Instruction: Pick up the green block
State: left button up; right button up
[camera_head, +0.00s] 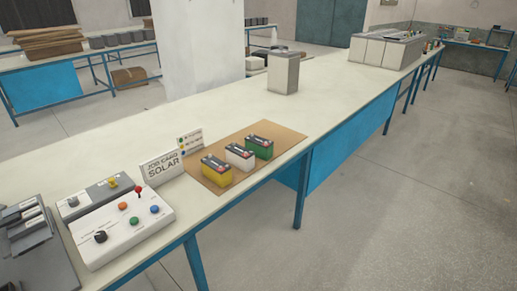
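The green block (259,147) is a small battery-shaped box with a dark top. It stands upright at the right end of a row on a brown mat (272,131) on the long white table (345,102). A white block (239,157) stands just to its left, and a yellow block (217,171) stands at the left end of the row. Both have dark tops too. Neither of my grippers shows in the head view.
A "JOB CARD SOLAR" sign (162,168) and a control box with coloured knobs (122,226) stand left of the mat. A grey-white box (283,72) stands farther back. White boxes (386,50) sit at the far end. The table between is clear.

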aim_at(263, 148)
jog(key=i+l+u, duration=0.15)
jog(key=u, duration=0.35)
jog(key=i+l+u, duration=0.25)
jog(key=u, duration=0.2)
jog(key=i+l+u, duration=0.2)
jog(key=i+l, duration=0.15)
jog(key=l, duration=0.3)
jog(key=i+l+u, duration=0.1)
jog(key=l, duration=0.25)
jog(key=i+l, duration=0.2)
jog(key=l, duration=0.15)
jog(key=i+l, duration=0.15)
jog(key=l, duration=0.2)
